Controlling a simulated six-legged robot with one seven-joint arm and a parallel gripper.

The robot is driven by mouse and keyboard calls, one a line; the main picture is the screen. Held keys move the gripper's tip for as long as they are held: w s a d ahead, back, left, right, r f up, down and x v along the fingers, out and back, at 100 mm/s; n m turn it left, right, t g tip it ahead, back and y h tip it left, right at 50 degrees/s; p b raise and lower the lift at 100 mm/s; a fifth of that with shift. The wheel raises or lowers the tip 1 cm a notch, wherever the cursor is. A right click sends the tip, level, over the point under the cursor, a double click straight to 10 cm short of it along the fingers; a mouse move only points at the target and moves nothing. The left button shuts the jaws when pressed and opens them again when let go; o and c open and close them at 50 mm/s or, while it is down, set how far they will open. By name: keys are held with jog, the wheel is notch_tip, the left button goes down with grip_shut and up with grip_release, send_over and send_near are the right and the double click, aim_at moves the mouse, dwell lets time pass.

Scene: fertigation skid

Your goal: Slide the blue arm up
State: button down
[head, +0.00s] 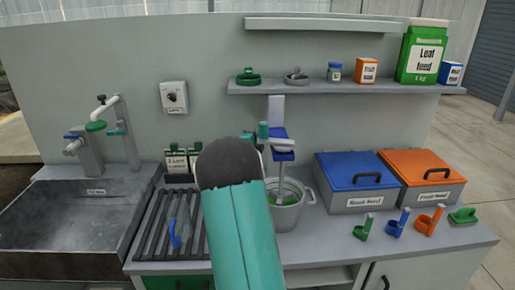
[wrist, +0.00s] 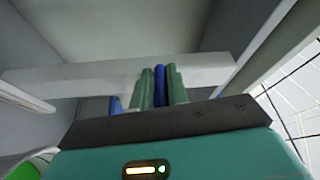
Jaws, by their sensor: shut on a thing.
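The blue arm (head: 284,156) is on an upright grey post (head: 276,108) behind the pot, with a thin grey rod (head: 281,178) running down from it into the grey pot (head: 286,214). In the wrist view my gripper (wrist: 160,88) has its two green fingers closed on a narrow blue piece (wrist: 160,78), which I take to be part of the blue arm. A pale grey bar crosses behind the fingers there. In the head view my own teal arm hides the left of the pot and most of my gripper.
A shelf (head: 345,87) with bottles and cartons hangs above. A sink (head: 75,219) and a slatted drain rack (head: 158,222) lie left. Blue-lidded (head: 350,168) and orange-lidded (head: 424,165) boxes stand right, with several small coloured scoops in front.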

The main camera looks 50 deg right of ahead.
notch_tip(320, 180, up, 13)
jog(key=shift+f, duration=0.2)
jog(key=shift+a, duration=0.1)
jog(key=c, duration=1.5)
grip_release()
jog(key=shift+w, duration=0.1)
jog(key=shift+o, duration=0.2)
jog(key=shift+f, duration=0.1)
jog(key=shift+f, duration=0.2)
jog(key=v, duration=1.3)
jog(key=shift+s+a, duration=0.2)
jog(key=shift+a, duration=0.15)
